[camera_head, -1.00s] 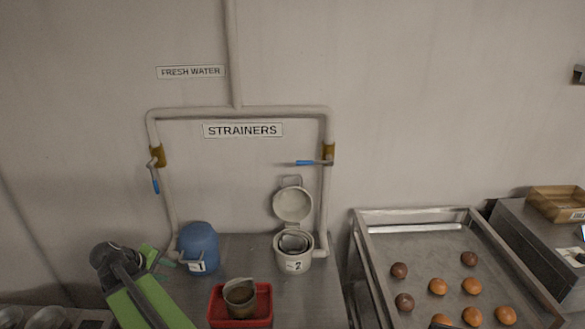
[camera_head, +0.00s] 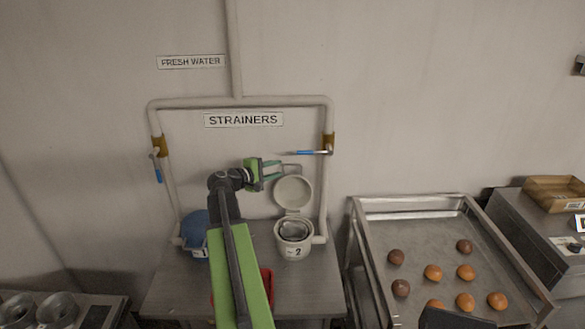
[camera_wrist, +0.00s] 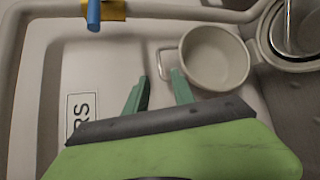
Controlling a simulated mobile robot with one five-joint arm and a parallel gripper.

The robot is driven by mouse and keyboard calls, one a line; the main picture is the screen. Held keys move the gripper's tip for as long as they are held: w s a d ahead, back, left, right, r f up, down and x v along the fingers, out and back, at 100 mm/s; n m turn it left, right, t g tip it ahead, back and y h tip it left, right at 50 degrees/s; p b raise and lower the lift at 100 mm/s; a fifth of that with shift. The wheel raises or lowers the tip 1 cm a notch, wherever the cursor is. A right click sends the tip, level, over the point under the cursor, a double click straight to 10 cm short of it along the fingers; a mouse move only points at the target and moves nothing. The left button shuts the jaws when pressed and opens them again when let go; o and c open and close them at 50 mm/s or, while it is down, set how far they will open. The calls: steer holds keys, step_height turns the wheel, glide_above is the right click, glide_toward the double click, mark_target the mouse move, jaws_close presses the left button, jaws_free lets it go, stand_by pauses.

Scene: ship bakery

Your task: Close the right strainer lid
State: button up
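The right strainer (camera_head: 293,249) is a pale pot labelled 2, with a metal basket (camera_head: 294,230) inside. Its round pale lid (camera_head: 293,191) stands open and upright behind the pot, against the wall side. In the wrist view, the lid (camera_wrist: 212,58) shows its hollow inside, with a wire bracket beside it. My gripper (camera_head: 279,170) is just left of and above the lid in the head view. In the wrist view, my gripper (camera_wrist: 160,88) has its two green fingers apart with nothing between them. Whether a finger touches the lid or bracket is unclear.
A blue-topped left strainer (camera_head: 194,228) and a red tray (camera_head: 267,283) are partly hidden by my arm. A blue-handled valve (camera_head: 312,152) on the right pipe is close to my gripper. A metal tray (camera_head: 420,240) with several buns stands at right.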

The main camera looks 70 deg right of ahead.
steer(key=b+x, duration=0.2)
steer(key=x, duration=0.7)
steer(key=shift+s+d, duration=0.2)
steer(key=shift+d, duration=0.15)
steer(key=shift+c, duration=0.4)
jaws_close()
